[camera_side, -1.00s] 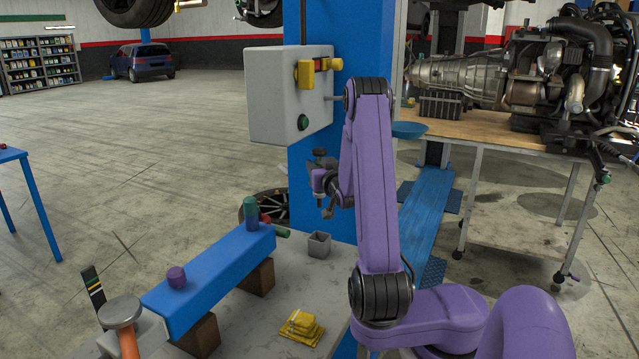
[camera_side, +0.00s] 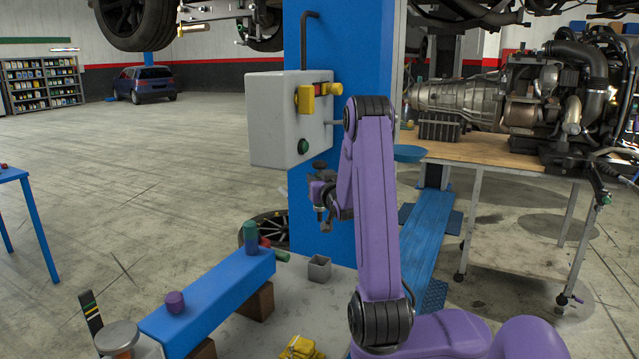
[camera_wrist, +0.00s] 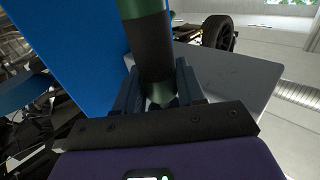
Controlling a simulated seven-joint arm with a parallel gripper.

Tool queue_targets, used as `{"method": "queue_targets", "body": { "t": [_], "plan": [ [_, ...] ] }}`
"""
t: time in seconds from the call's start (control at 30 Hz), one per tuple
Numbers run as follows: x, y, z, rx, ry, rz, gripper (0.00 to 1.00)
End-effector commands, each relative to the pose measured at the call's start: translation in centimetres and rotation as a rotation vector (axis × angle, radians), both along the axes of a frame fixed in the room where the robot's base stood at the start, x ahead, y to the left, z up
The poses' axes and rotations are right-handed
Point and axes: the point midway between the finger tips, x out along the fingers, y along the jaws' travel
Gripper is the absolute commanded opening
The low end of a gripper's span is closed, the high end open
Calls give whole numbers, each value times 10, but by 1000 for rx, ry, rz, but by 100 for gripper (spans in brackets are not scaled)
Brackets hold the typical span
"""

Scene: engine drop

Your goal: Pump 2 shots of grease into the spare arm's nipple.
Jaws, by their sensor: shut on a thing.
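The spare arm (camera_side: 215,295) appears to be the blue beam lying across wooden blocks on the grey bench. A purple cap (camera_side: 174,302) sits on its near end and an upright green cylinder (camera_side: 250,236) at its far end. I cannot make out the nipple. My gripper (camera_side: 324,205) is in the air in front of the blue column, right of the beam's far end and apart from it. In the wrist view my gripper (camera_wrist: 160,92) is shut on a green cylindrical tool (camera_wrist: 150,45) with a black grip band. The tool's outer end is out of frame.
A grey control box (camera_side: 278,118) with yellow handles hangs on the blue column (camera_side: 350,50) near my gripper. An engine (camera_side: 540,95) rests on a table at right.

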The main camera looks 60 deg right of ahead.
Motion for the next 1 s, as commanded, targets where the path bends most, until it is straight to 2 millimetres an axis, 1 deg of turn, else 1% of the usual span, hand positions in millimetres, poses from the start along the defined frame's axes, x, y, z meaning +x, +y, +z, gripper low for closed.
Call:
{"method": "queue_targets", "body": {
  "t": [0.03, 0.13, 0.47, 0.77, 1.0],
  "plan": [
    [1, -1, 6, -5, -3, -21, 1],
    [1, -4, 15, -4, -5, -79, 1],
    [-1, -6, 36, -2, -3, -259, 1],
    [-1, 2, 47, -1, -1, -404, 1],
    [-3, 14, 51, -2, -1, -534, 1]
  ]
}}
